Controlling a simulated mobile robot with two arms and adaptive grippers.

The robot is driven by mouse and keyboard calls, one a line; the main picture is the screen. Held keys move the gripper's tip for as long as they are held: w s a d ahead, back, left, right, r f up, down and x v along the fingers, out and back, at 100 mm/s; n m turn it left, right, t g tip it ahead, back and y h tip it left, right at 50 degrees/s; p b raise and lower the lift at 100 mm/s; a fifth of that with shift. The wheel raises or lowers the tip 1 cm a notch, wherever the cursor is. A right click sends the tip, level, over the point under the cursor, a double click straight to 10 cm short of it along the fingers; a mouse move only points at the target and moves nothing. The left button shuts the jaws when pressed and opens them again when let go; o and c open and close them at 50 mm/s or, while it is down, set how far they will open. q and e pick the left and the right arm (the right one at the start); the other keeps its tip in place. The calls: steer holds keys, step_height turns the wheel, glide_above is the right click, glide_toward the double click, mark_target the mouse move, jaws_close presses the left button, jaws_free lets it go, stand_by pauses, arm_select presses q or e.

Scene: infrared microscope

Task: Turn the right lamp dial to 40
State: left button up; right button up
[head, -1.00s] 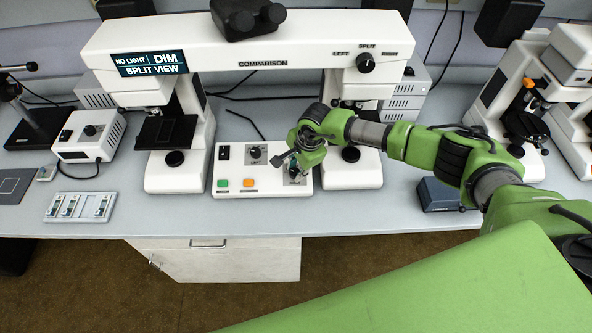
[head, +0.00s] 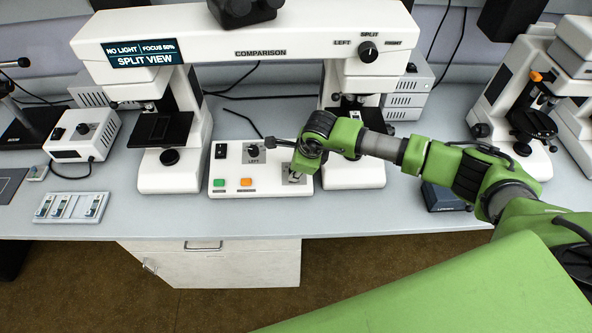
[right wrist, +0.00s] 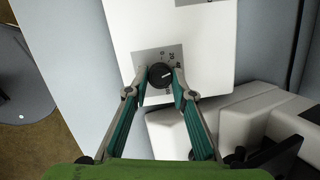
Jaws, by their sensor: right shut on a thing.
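The right lamp dial (right wrist: 160,75) is a round black knob with a white pointer line, on a grey scale plate of the white control box (head: 231,182). In the right wrist view, my right gripper (right wrist: 160,82) has its two teal fingers on either side of the knob, shut on it. The pointer points toward the right in that view. Some scale numbers show, but I cannot read the setting surely. In the head view my arm hides most of this dial. The left lamp dial (head: 254,150) stands clear beside it. My left gripper is not in view.
The white comparison microscope (head: 200,50) stands behind the box; its display (head: 145,52) reads no light, focus 50%, split view. The box also carries a green button (head: 219,182) and an orange button (head: 246,182). A slide tray (head: 71,207) lies at the left.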

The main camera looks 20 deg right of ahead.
steer(key=shift+m, duration=0.3)
steer(key=o, duration=1.1)
steer(key=v, duration=1.2)
